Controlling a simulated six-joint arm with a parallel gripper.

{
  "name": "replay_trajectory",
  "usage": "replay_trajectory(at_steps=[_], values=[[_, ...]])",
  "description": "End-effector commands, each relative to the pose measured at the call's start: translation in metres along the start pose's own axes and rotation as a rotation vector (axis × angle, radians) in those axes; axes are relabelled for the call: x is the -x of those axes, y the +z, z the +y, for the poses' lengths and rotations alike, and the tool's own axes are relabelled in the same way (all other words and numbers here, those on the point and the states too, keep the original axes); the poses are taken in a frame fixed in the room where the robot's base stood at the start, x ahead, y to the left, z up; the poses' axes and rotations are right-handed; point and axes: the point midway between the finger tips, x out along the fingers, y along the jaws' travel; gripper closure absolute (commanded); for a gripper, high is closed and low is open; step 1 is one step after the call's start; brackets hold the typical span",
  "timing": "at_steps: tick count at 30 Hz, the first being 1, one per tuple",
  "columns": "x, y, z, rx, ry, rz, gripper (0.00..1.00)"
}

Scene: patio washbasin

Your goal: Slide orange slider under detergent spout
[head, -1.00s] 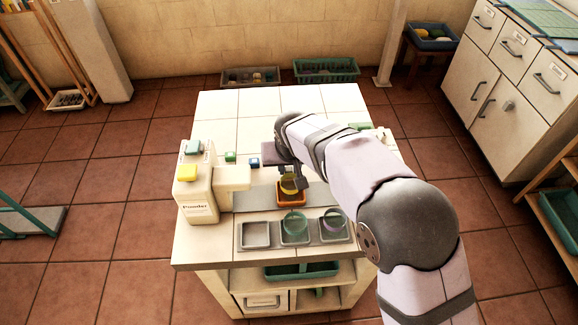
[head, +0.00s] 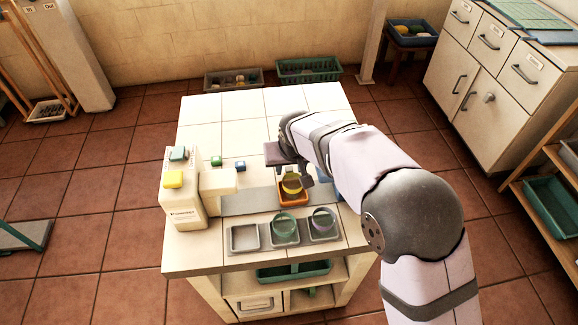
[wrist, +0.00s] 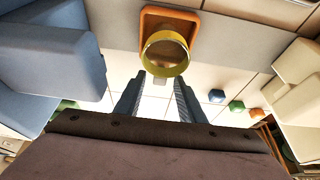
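The orange slider (head: 293,201) is a small open tray with a yellow round cup (head: 292,184) in it. In the wrist view the slider (wrist: 170,13) is at the top centre, with the cup (wrist: 166,52) on its near side. My gripper (wrist: 160,77) appears open. Its fingers are spread just short of the cup, with a small grey tab between the tips; contact is unclear. A cream dispenser with a spout (head: 217,181) stands to the slider's left in the head view. A blue boxy body (wrist: 50,60) is on the opposite side, mostly hidden by my arm in the head view.
Three grey trays line the table's front: an empty one (head: 244,249), and two holding a green ring (head: 285,222) and a purple-green ring (head: 323,216). Small green (head: 216,160) and blue (head: 240,166) cubes lie behind the spout. The back tabletop is clear.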

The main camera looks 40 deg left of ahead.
Motion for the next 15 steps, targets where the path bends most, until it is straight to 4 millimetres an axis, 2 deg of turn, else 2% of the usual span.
replay_trajectory(at_steps=[8, 15], values=[[0.003, 0.0, 0.0, 0.0, 0.0, 0.001, 0.64], [0.029, 0.0, -0.001, 0.001, -0.001, 0.003, 0.64]])
